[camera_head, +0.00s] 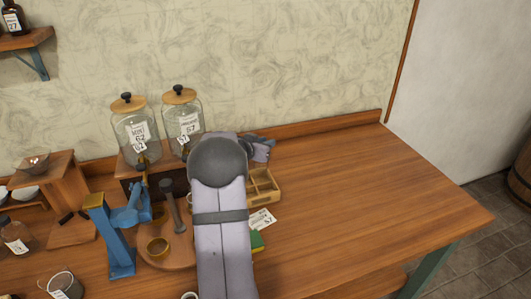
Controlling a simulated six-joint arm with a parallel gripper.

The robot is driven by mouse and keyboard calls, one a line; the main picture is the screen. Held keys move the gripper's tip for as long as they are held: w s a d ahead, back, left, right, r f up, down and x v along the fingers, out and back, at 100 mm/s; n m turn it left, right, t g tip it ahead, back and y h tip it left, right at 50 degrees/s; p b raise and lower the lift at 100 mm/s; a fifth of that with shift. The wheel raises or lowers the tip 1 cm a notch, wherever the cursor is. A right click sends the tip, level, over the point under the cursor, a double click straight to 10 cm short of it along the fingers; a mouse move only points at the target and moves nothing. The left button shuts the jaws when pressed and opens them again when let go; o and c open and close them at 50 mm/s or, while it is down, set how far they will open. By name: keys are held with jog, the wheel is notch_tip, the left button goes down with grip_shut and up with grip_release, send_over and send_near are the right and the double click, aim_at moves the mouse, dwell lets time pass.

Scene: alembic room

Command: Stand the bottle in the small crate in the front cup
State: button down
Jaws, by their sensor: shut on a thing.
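The small crate (265,197) is a light wooden box with compartments, just right of my arm on the table. My arm hides its left part. My gripper (268,142) is behind the crate, partly hidden by my own wrist. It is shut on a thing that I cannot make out. I see no bottle in or around the visible part of the crate. A brass cup (158,246) sits at the front of a round wooden board (180,259), left of my arm. The cup looks empty.
A blue stand (122,240) rises left of the board, and a grey post (173,208) stands behind the cup. Two glass jars (137,130) (183,118) stand at the back. A paper tag (262,220) lies before the crate. The table's right side (370,210) is clear.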

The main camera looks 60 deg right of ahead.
jog(key=shift+r, duration=1.4)
